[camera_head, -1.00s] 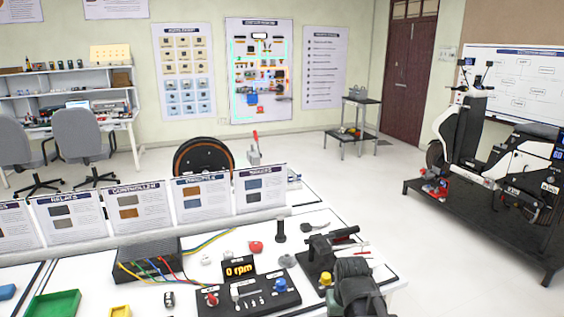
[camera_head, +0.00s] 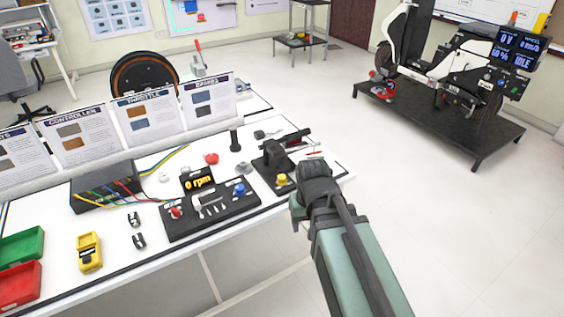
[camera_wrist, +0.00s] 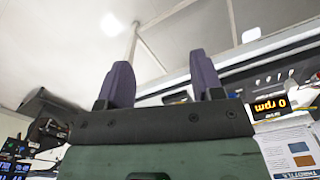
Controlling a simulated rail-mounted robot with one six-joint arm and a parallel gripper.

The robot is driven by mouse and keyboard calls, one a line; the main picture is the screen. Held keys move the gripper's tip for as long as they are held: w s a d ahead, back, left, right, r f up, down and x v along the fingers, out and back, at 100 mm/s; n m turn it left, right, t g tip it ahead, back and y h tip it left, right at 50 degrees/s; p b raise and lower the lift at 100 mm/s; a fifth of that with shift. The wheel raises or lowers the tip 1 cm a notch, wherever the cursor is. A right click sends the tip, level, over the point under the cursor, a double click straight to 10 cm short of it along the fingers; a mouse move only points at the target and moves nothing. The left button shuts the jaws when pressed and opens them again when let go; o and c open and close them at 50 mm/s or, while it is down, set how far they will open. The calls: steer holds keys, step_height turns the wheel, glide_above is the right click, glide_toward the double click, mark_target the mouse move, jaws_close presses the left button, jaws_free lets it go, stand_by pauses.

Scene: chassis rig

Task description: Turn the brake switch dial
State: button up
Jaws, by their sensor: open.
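A black control panel (camera_head: 215,211) with a lit 0 rpm display (camera_head: 199,182) lies on the white bench. It carries a red knob (camera_head: 176,212), small switches in the middle and a blue knob (camera_head: 239,189). To its right, a black brake lever unit (camera_head: 276,165) has a yellow knob (camera_head: 281,179) at its front. I cannot tell which knob is the brake switch dial. My gripper (camera_wrist: 162,82) is open and empty in the wrist view, its two purple fingers apart. In the camera_head view, my arm reaches the bench's right front edge; the fingers cannot be made out.
A controller box (camera_head: 106,190) with coloured wires, a yellow meter (camera_head: 89,252), a green bin (camera_head: 22,246) and a red bin (camera_head: 20,285) are left on the bench. Upright placards stand behind. The floor to the right is clear, up to a scooter rig on a black platform (camera_head: 470,130).

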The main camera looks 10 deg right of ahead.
steer(key=w+f+n+t+b, duration=0.1)
steer(key=w+f+t+b, duration=0.15)
steer(key=w, duration=1.65)
steer(key=n+t+y, duration=0.1)
steer(key=n+t, duration=0.1)
steer(key=n, duration=0.1)
glide_toward(282, 177)
steer(key=b+x, duration=0.9)
steer(key=shift+w+f, duration=0.1)
steer(key=shift+f, duration=0.25)
steer(key=shift+r, duration=0.1)
